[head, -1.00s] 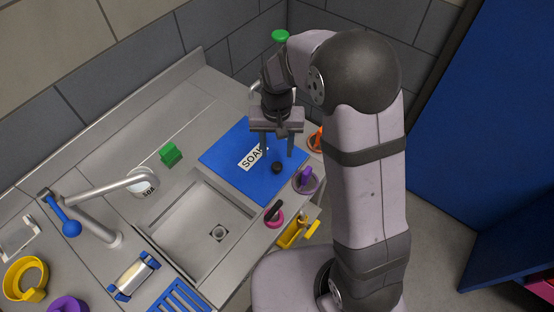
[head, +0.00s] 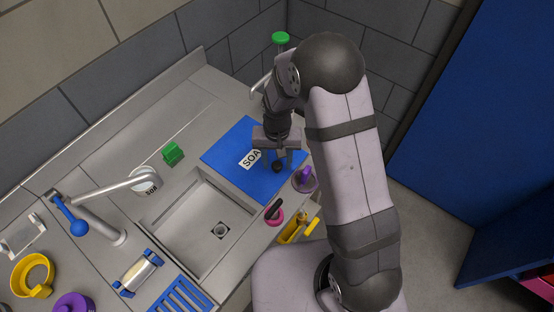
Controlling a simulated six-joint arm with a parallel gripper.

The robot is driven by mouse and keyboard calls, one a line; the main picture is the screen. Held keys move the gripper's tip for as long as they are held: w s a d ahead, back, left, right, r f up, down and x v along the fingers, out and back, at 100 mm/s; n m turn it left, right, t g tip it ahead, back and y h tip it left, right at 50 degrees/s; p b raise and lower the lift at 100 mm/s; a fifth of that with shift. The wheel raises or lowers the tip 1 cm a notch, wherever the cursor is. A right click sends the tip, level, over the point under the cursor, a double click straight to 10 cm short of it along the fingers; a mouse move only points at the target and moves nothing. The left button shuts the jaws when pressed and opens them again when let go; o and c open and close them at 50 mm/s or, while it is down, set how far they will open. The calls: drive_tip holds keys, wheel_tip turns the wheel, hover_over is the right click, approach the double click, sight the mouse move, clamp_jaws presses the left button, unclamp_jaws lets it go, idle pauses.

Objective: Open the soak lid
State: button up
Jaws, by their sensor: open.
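The soak lid (head: 229,155) is a flat blue square panel with a white label, partly hidden, that reads "SOA". It lies flat and shut on the counter, right of the sink. A small dark round knob (head: 277,167) stands near its front right edge. My gripper (head: 277,164) points down over the lid, its open fingers on either side of the knob. I cannot tell whether the fingers touch it. My wrist hides part of the lid's far side.
A purple item (head: 304,179) and a pink item (head: 273,214) sit along the front edge. A yellow holder (head: 292,230) hangs at the front.

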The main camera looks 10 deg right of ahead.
clamp_jaws()
drive_tip(key=b, duration=0.3)
hover_over(245, 149)
drive_tip(key=shift+p, duration=0.3)
unclamp_jaws()
drive_tip(key=shift+r, duration=0.1)
wheel_tip(245, 149, up, 7)
drive_tip(key=b, duration=0.2)
drive_tip(key=shift+b, duration=0.35)
drive_tip(key=shift+r, duration=0.1)
